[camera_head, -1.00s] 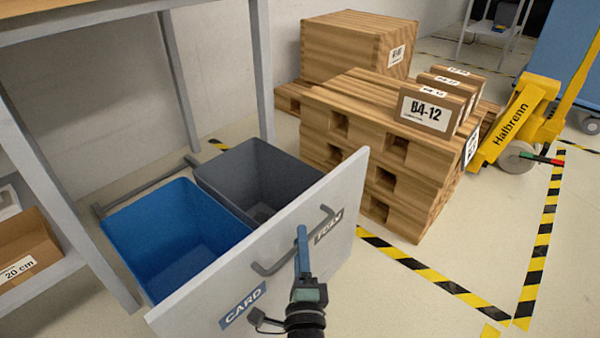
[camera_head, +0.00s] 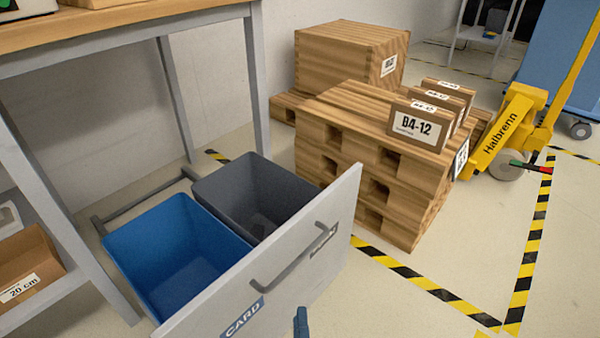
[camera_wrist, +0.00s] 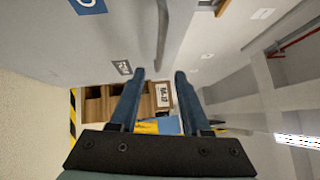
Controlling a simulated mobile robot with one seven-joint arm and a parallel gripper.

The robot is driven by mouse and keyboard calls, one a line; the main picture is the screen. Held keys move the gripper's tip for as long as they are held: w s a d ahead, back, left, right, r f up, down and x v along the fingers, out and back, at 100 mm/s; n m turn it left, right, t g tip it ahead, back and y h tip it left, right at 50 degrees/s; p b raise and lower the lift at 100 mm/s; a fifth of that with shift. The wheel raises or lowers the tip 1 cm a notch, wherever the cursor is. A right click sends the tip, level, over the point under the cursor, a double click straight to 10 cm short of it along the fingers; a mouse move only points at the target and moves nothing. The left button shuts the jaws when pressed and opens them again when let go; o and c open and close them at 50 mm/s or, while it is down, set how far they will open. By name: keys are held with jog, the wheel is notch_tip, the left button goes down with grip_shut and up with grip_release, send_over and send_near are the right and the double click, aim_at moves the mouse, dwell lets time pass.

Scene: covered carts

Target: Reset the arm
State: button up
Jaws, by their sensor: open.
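My gripper shows in the head view only as a blue fingertip (camera_head: 301,322) at the bottom edge, below and apart from the drawer handle (camera_head: 290,262). In the wrist view its two blue fingers (camera_wrist: 159,76) are spread with nothing between them. The handle also shows there as a grey bar (camera_wrist: 163,35) beyond the fingertips, and the light grey drawer front (camera_wrist: 115,35) fills the upper left. The drawer stands pulled out, its front panel (camera_head: 345,203) facing me. It holds a blue bin (camera_head: 170,225) and a dark grey bin (camera_head: 235,180). The rest of my arm is out of the head view.
A wood-topped bench (camera_head: 120,28) stands at left, with an open cardboard box (camera_head: 25,262) on its lower shelf. Wooden pallets (camera_head: 375,165) carrying labelled blocks (camera_head: 418,125) stand behind the drawer. A yellow pallet truck (camera_head: 505,130) is at right. Floor at lower right is clear, with striped tape.

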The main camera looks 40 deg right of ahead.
dwell(0.4)
jog(key=w+a+r+n+t+y+p, duration=0.25)
jog(key=w+r, duration=0.35)
jog(key=r, duration=0.3)
jog(key=w+a+r+n+t+y+p, duration=0.15)
jog(key=w+r+n, duration=0.3)
jog(key=r, duration=0.45)
jog(key=w+a+r+n+t+y+p, duration=0.25)
jog(key=a+r+n, duration=0.2)
jog(key=r, duration=0.75)
jog(key=w+a+r+n+t+y+p, duration=0.1)
jog(key=w+a+r+n+t+y, duration=0.3)
jog(key=r, duration=0.7)
jog(key=s+a+r+n+t+y+p, duration=0.1)
jog(key=s+a+r+n+p, duration=0.25)
jog(key=r, duration=0.85)
jog(key=s+a+r+n+y+p, duration=0.1)
jog(key=s+a+r+n+p, duration=0.3)
jog(key=r, duration=0.7)
jog(key=s+a+r+n+t+p, duration=0.15)
jog(key=s+r+n, duration=0.35)
jog(key=r, duration=0.7)
notch_tip(320, 180, up, 35)
jog(key=p, duration=3.5)
jog(key=shift+w+a, duration=0.25)
jog(key=shift+a, duration=0.05)
